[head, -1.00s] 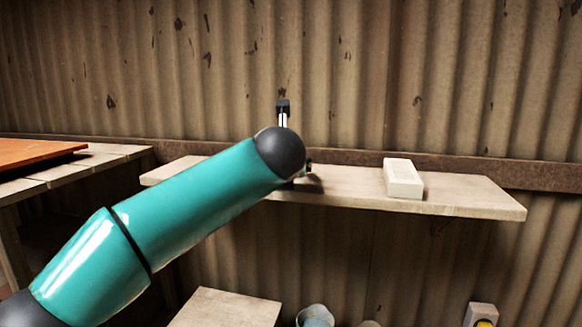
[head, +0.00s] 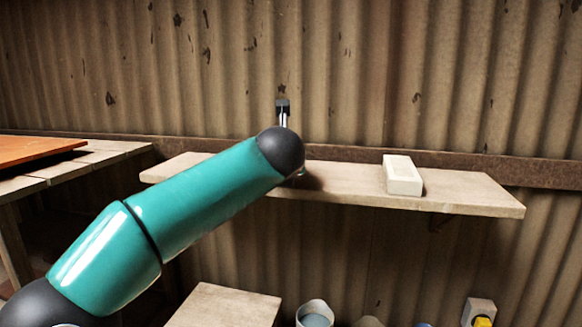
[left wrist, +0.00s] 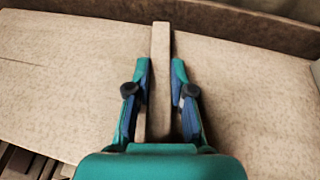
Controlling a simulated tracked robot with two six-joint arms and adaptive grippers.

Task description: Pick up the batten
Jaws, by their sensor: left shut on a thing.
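The batten (left wrist: 160,45) is a narrow pale wooden strip. In the left wrist view it runs lengthwise between the fingers of my left gripper (left wrist: 161,68), over the shelf board (left wrist: 245,85). The gripper is shut on it, with one finger along each side. Whether the batten touches the board or is clear of it I cannot tell. In the head view, my own teal arm and dark wrist joint hide the batten and most of the gripper, over the left half of the shelf (head: 450,194). My right gripper is in neither view.
A pale block (head: 402,176) lies on the shelf, right of my arm. A corrugated wall (head: 400,70) with a rusty rail stands behind. At the left is a slatted table (head: 100,160) with an orange board (head: 35,149). Below are a wooden box top (head: 225,305) and a cup (head: 314,313).

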